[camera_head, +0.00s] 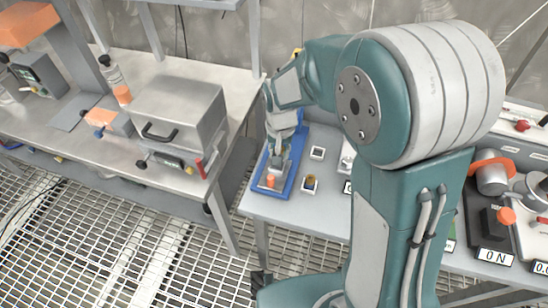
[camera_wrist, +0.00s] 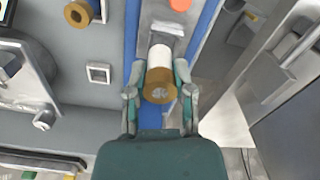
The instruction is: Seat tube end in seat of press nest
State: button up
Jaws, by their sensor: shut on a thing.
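My gripper (camera_wrist: 158,82) is shut on a tube (camera_wrist: 160,56), with one finger on each side. The tube is white with a thick brown hollow end that faces the wrist camera. Its far end meets or lies just in front of a grey metal block, seemingly the press nest (camera_wrist: 167,28); I cannot tell whether it is in the seat. An orange knob (camera_wrist: 180,5) is beyond the block. In the head view my gripper (camera_head: 283,122) reaches down over the blue tray (camera_head: 291,181), and the orange knob (camera_head: 270,180) shows near the tray's front. The tube is not clear there.
A small square socket (camera_wrist: 98,73) and a brown-ringed piece (camera_wrist: 78,12) are left of the tray in the wrist view. A workbench (camera_head: 60,125) with a metal box (camera_head: 180,108) stands left in the head view, across a gap with grated floor (camera_head: 120,240).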

jog(key=shift+w+d+f, duration=0.45)
jog(key=shift+w+f, duration=0.05)
jog(key=shift+f, duration=0.05)
jog(key=shift+w+a+f, duration=0.1)
jog(key=shift+w+f, duration=0.05)
jog(key=shift+f, duration=0.15)
jog(key=f, duration=0.1)
jog(key=a+f, duration=0.1)
jog(key=f, duration=0.1)
jog(key=shift+a+f, duration=0.15)
jog(key=shift+a, duration=0.1)
jog(key=shift+w+a, duration=0.1)
grip_shut()
jog(key=o, duration=0.9)
grip_release()
jog(key=shift+d, duration=0.45)
